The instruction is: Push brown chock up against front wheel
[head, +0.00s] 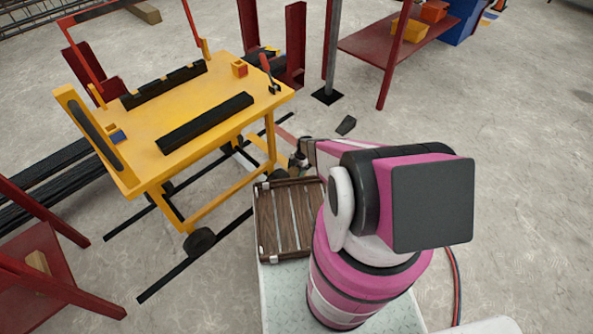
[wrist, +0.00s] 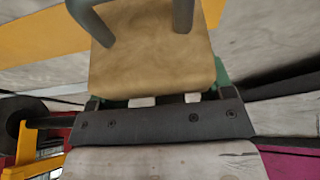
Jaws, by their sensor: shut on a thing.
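My gripper (head: 299,159) is low beside the yellow cart's (head: 222,105) right end. It is shut on the chock; my arm hides much of the grip in the head view. A black wheel (head: 200,241) stands under the cart's near corner, and another (head: 167,187) shows further back. A dark wheel (wrist: 14,124) shows at the left of the wrist view. I cannot tell whether the chock touches a wheel.
A dark grey wedge (head: 346,125) lies on the floor beyond my gripper. A slatted brown crate (head: 288,222) sits on my base. Dark rails (head: 190,272) run along the floor by the cart. Red racks stand around; the floor at right is clear.

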